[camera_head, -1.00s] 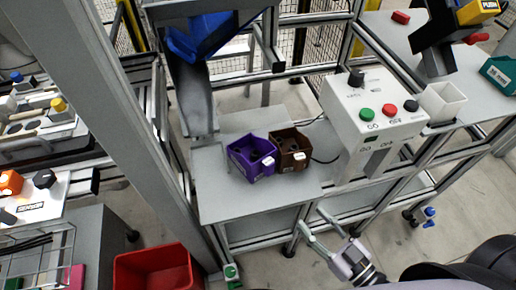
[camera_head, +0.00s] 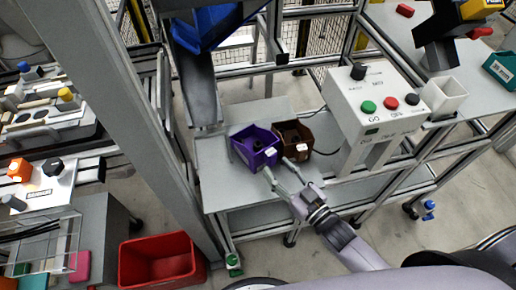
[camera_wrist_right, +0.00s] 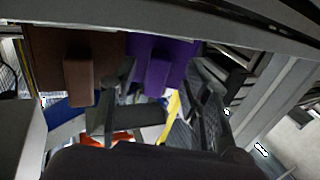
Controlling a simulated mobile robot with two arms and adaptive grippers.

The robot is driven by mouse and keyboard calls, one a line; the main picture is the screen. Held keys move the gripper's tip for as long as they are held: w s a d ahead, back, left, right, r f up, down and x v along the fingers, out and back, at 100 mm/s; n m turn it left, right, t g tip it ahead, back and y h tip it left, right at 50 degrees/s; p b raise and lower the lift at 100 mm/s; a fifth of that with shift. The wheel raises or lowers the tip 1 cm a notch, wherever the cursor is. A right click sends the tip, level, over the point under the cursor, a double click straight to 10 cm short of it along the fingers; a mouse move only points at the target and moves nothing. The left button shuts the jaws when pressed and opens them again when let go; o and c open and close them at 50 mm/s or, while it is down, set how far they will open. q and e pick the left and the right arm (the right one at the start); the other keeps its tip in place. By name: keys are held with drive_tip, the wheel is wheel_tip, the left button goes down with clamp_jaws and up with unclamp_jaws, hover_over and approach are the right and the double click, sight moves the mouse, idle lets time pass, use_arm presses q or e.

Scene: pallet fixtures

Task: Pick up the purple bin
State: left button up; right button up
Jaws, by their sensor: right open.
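The purple bin (camera_head: 254,146) stands on the grey shelf, with dark contents inside and a white label on its front. It also shows in the right wrist view (camera_wrist_right: 162,68), where a purple tab hangs between my finger parts. My right gripper (camera_head: 281,171) is open and empty. Its fingertips are just in front of the purple bin's front right corner, near the brown bin. I cannot tell whether a fingertip touches a bin. My left gripper is not in view.
A brown bin (camera_head: 296,138) stands right beside the purple bin. A white control box (camera_head: 375,105) with buttons stands to the right. A blue bin (camera_head: 203,28) sits above on a chute. A red crate (camera_head: 155,262) is on the floor. The shelf (camera_head: 214,180) is clear at the left.

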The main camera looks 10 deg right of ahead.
drive_tip(key=shift+x, duration=1.5)
drive_tip(key=shift+d, duration=0.1)
drive_tip(key=shift+c, duration=0.3)
clamp_jaws()
